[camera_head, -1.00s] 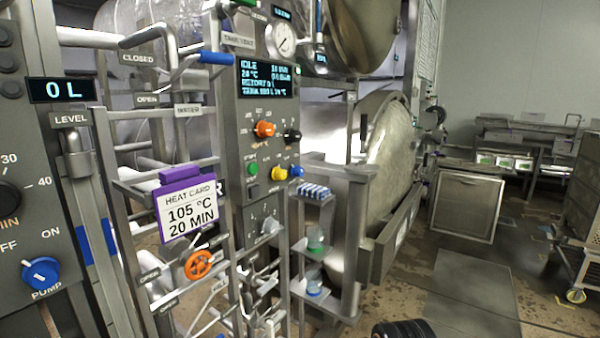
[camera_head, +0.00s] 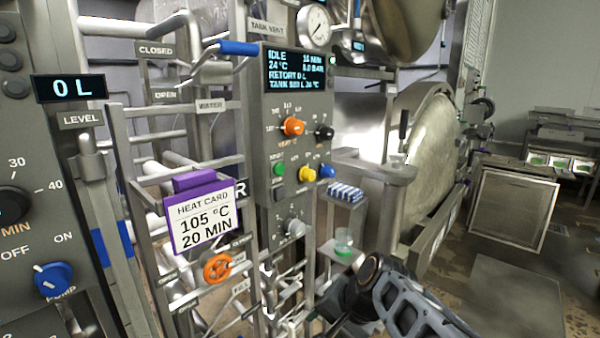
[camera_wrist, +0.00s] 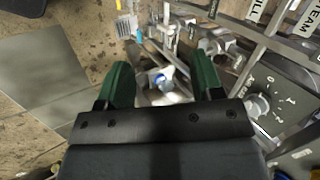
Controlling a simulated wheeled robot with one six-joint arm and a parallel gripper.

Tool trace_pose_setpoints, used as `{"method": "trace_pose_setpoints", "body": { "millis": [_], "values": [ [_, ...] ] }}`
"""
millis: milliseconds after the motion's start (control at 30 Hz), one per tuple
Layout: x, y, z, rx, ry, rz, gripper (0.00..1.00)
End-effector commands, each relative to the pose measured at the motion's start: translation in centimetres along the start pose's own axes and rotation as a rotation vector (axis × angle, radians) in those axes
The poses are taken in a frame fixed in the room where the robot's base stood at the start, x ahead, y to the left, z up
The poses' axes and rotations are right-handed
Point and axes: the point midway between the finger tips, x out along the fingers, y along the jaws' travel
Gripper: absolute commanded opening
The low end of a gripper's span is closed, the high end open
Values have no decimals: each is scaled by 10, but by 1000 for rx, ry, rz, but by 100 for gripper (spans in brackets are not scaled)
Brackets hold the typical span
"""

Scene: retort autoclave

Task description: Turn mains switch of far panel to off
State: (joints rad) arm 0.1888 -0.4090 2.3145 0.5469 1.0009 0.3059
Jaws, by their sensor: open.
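The far panel (camera_head: 255,150) is a grey upright box with a lit display reading IDLE. Low on it is a grey rotary knob (camera_head: 294,228), which looks like the mains switch; its pointer direction is too small to tell. The knob also shows at the right of the wrist view (camera_wrist: 257,106), with small marks beside it on the panel face. My gripper (camera_wrist: 160,78) is open and empty, its two green fingers apart. The knob lies outside the fingers, to their right, and nothing touches it. In the head view my arm reaches in from the lower right, below and right of the panel.
Orange, black, yellow and blue knobs and a green button (camera_head: 278,169) sit above the grey knob. An orange handwheel (camera_head: 217,268), pipes and rails crowd the left. A shelf with a cup (camera_head: 343,242) stands right of the panel. Floor (camera_head: 510,290) is open at the right.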

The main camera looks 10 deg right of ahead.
Motion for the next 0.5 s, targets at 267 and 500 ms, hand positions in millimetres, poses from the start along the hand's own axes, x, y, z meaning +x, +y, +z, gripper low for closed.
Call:
{"method": "trace_pose_setpoints", "body": {
  "millis": [267, 500],
  "values": [
    [-80, -98, -92, 848, -227, -549, 60],
    [-148, -126, -160, 1200, -437, -887, 60]
  ]
}}
